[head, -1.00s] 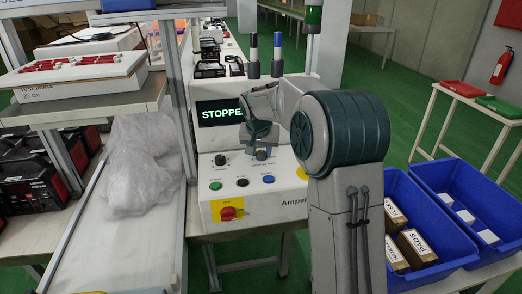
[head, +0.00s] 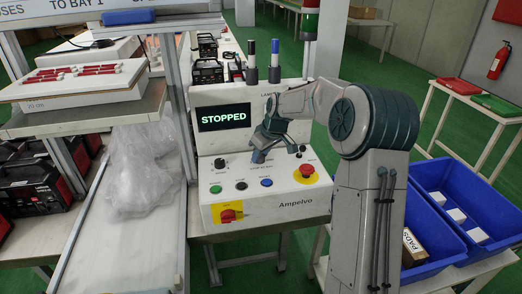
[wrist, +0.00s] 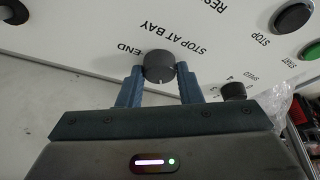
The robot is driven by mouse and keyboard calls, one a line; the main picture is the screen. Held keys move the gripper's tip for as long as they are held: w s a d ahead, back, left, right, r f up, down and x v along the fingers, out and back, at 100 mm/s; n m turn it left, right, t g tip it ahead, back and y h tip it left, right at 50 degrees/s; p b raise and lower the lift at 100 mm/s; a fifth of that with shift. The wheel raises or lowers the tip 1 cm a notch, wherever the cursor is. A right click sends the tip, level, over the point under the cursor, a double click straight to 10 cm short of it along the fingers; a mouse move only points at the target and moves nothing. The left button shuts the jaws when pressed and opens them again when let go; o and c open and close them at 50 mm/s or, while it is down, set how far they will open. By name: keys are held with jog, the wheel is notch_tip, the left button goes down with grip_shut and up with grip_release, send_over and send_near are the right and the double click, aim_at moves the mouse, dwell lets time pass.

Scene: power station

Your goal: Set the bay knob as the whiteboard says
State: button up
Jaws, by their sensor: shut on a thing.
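The bay knob (wrist: 158,67) is a dark round knob on the white control panel (head: 290,205), with a small pale mark on its side facing my gripper. "STOP AT BAY" and "END" are printed beside it in the wrist view. My gripper (wrist: 159,88) has one finger on each side of the knob and is shut on it. In the head view my gripper (head: 260,156) is down at the panel and hides the knob. A white board (head: 60,12) at the top left is cut off; "TO BAY 1" is readable on it.
The panel screen (head: 223,116) reads "STOPPED". A smaller knob (head: 220,163), green, black and blue (head: 266,183) buttons, a red emergency button (head: 307,171) and a red switch (head: 228,215) are close by. Blue bins (head: 455,215) stand at the right, a metal post at the left.

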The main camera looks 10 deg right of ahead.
jog(key=n+p, duration=0.1)
jog(key=n, duration=0.1)
jog(key=n+g+y, duration=0.1)
jog(key=n, duration=0.1)
jog(key=shift+w+d+r+n+p, duration=0.1)
jog(key=shift+w+n+p, duration=0.05)
jog(key=shift+n+p, duration=0.2)
jog(key=shift+n+g+y+p, duration=0.4)
jog(key=shift+n+g+p, duration=0.3)
jog(key=shift+n, duration=0.85)
jog(key=o, duration=1)
jog(key=shift+c, duration=0.2)
jog(key=v, duration=1.3)
jog(key=shift+d+r, duration=0.15)
jog(key=shift+r, duration=0.1)
jog(key=shift+w, duration=0.1)
